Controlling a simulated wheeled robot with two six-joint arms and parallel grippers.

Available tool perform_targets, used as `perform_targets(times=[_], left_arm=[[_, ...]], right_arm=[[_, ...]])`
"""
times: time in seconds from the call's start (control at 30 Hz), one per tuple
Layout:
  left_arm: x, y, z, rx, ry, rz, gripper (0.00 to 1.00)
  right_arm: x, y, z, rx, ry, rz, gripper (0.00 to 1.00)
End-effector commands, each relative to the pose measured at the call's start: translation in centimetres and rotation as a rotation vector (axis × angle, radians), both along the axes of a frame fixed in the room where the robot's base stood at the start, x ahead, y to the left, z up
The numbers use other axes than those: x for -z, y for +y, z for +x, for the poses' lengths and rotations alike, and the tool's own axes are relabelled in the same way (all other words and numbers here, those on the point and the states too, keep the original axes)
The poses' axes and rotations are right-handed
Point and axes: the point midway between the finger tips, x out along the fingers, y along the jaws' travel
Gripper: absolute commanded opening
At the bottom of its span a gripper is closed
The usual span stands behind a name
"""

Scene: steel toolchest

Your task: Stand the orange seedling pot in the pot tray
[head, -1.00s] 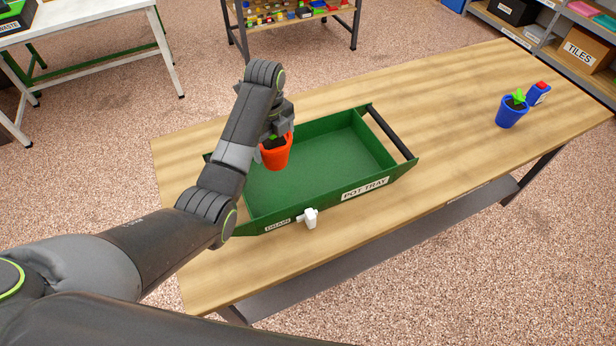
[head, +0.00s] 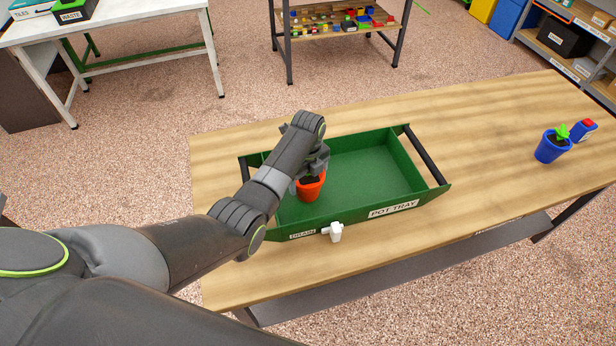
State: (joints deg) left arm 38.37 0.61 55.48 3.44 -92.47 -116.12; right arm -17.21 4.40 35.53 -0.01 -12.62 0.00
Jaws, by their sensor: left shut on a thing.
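The orange seedling pot (head: 310,190) is upright inside the outline of the green pot tray (head: 385,178), in its left part. My left gripper (head: 313,172) is shut on the pot's upper part, and my arm hides some of the pot and the tray's left side. The pot looks low, near the tray floor; I cannot tell whether it touches it. The tray has black end handles, a POT TRAY label and a white drain tap (head: 335,232) at the front. My right gripper is not in view.
A blue pot with a green seedling (head: 553,145) and a blue bottle with a red cap (head: 583,130) stand at the right end of the wooden table (head: 480,130). The tray's middle and right are empty. The table between tray and blue pot is clear.

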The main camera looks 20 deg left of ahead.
Motion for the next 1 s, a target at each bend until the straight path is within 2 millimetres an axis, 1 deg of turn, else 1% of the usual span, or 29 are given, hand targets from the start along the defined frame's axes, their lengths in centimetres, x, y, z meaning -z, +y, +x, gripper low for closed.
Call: perform_targets(times=[0.13,0.17,0.2,0.27,0.47,0.63,0.77,1.0], left_arm=[[0.2,0.0,0.0,0.0,0.0,0.0,0.54],[0.3,0.0,0.0,0.0,0.001,0.001,0.88],[0.2,0.0,0.0,0.0,0.001,-0.001,0.93],[0.2,0.0,0.0,0.0,0.001,-0.001,1.0],[0.2,0.0,0.0,0.0,0.0,0.0,1.0],[-0.7,0.0,0.1,0.0,-0.001,-0.001,1.0],[-2.5,0.0,0.1,0.0,-0.004,0.0,1.0],[-7.6,0.0,0.1,0.001,-0.006,0.0,1.0]], right_arm=[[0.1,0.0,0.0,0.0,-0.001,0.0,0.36],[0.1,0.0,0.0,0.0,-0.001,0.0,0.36],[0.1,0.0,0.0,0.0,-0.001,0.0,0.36],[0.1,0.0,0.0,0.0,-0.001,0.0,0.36],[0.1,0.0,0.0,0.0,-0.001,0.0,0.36],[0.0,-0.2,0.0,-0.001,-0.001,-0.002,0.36],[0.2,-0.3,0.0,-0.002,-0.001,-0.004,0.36],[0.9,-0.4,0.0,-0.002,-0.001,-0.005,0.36]])
